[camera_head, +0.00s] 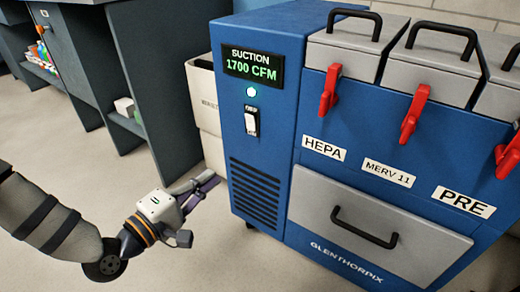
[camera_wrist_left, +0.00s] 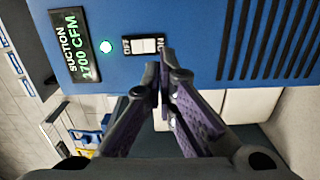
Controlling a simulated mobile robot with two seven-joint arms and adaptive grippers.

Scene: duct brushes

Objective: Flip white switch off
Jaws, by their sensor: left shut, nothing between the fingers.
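The white switch (camera_head: 251,122) is on the front of a blue suction machine (camera_head: 262,60), in a black plate with small labels at its ends. Above it are a lit round light (camera_head: 252,92) and a display (camera_head: 253,67) reading "SUCTION 1700 CFM". My left gripper (camera_head: 212,183) is shut and empty, below and left of the switch and apart from it in the head view. In the left wrist view, the closed fingertips (camera_wrist_left: 166,62) appear beside the switch (camera_wrist_left: 146,45), partly over the plate's edge. The switch's exact tilt is too small to tell. My right gripper is not in view.
A dark vent grille (camera_head: 255,182) is below the switch. Red latches (camera_head: 330,92) and a grey drawer (camera_head: 370,225) are to the right. Pale boxes (camera_head: 205,105) and a grey shelf unit (camera_head: 165,75) stand at the left. The floor around my left arm is clear.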

